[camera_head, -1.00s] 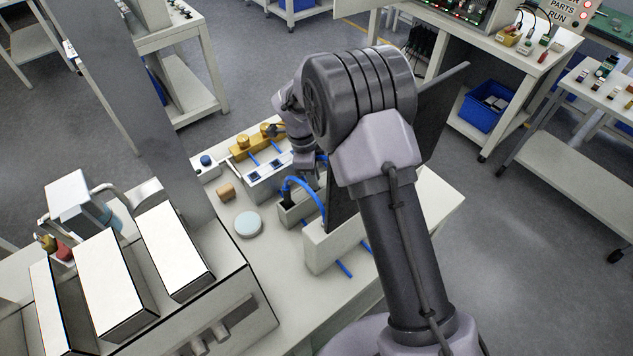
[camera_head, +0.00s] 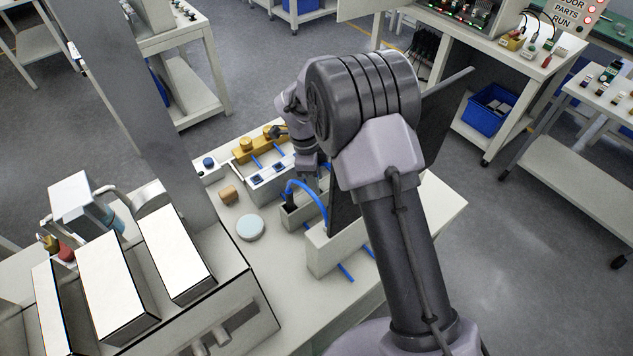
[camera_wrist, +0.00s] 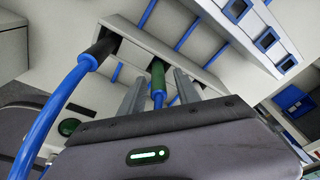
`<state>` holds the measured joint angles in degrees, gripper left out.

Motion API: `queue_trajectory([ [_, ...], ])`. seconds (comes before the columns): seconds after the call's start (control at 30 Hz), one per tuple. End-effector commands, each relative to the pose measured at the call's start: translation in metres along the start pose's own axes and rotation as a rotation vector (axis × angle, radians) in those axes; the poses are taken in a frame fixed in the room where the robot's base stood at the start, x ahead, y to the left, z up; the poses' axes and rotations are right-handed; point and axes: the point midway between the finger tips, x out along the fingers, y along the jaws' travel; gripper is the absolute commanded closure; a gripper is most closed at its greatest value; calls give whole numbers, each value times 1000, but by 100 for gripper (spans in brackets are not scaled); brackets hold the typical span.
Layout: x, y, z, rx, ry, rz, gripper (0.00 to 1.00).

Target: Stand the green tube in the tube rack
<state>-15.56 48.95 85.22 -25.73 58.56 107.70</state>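The green tube (camera_wrist: 157,73) shows in the wrist view with a blue part below it, over one end of a pale box-like holder (camera_wrist: 205,77). I cannot tell whether it sits inside the holder. My gripper (camera_wrist: 160,82) has its two grey fingers apart, one on each side of the tube, with narrow gaps visible. In the head view the holder (camera_head: 297,216) stands on the bench below my wrist; my arm hides the tube there. A black plug (camera_wrist: 102,46) with a thick blue cable sits in the holder's other end. I cannot identify the tube rack for sure.
A white block with blue-edged square sockets (camera_head: 269,180) and a yellow block (camera_head: 243,153) stand behind the holder. A taller pale block (camera_head: 322,252), a round pale disc (camera_head: 250,227) and a brown cylinder (camera_head: 228,195) are close by. Blue rods lie on the bench.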

Motion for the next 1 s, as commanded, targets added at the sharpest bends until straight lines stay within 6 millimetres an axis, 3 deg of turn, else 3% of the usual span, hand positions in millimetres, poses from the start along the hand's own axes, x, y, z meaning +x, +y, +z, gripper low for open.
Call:
queue_trajectory([
  [0.2,-66,0,0,0,-1,-3,61],
  [0.33,-91,0,0,-1,-1,-1,61],
  [0.5,-103,0,0,-1,0,0,61],
  [0.9,-104,0,0,0,1,1,61],
  [0.97,-117,0,-2,0,1,0,61],
  [1.0,-134,0,-5,0,0,0,61],
])
